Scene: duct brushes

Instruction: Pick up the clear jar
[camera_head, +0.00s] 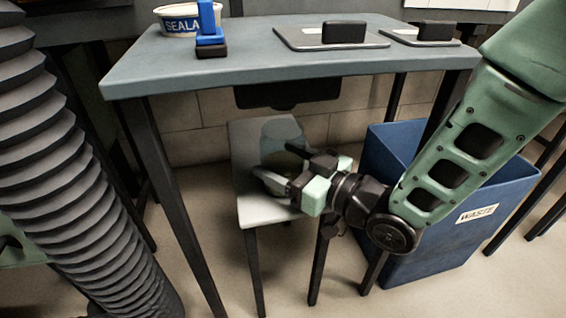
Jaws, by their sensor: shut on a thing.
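The gripper covers the jar's lower part. I cannot tell whether the jar's base touches the stool top or is a little above it.
A blue waste bin (455,235) stands right of the stool.

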